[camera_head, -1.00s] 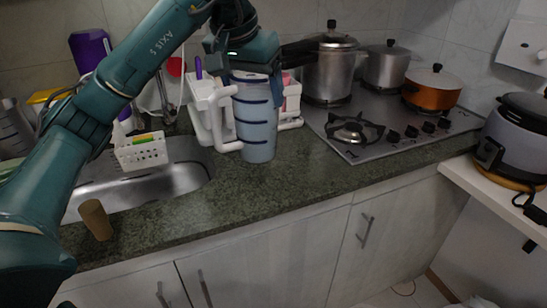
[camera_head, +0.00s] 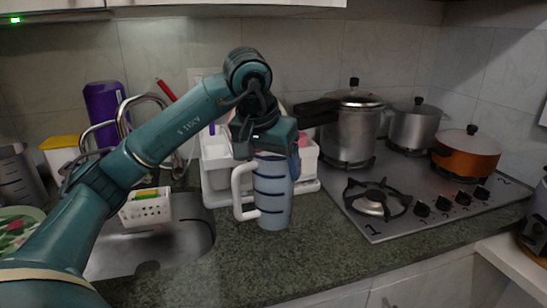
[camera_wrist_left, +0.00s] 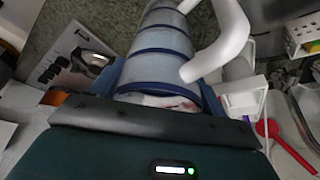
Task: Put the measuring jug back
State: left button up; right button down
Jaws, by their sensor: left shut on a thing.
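The measuring jug (camera_head: 273,200) is grey-blue with dark blue bands and a white handle (camera_head: 241,190) on its left side. My left gripper (camera_head: 268,152) is shut on the jug's upper part from above. The jug hangs upright over or on the dark green counter, in front of the white dish rack; I cannot tell whether its base touches. In the left wrist view, the jug (camera_wrist_left: 160,50) lies between the fingers, its handle at upper right. My right gripper is not in view.
The white rack (camera_head: 215,165) stands right behind the jug. The hob (camera_head: 430,190) with several pots is to the right, the sink (camera_head: 160,235) with a white basket (camera_head: 146,208) to the left. The counter (camera_head: 330,250) in front is clear.

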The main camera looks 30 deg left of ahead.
aim_at(272, 183)
pick_arm(q)
jog(key=shift+f, duration=2.3)
jog(key=o, duration=2.1)
jog(key=shift+c, duration=0.2)
jog(key=p+v, duration=0.1)
jog(key=v, duration=1.1)
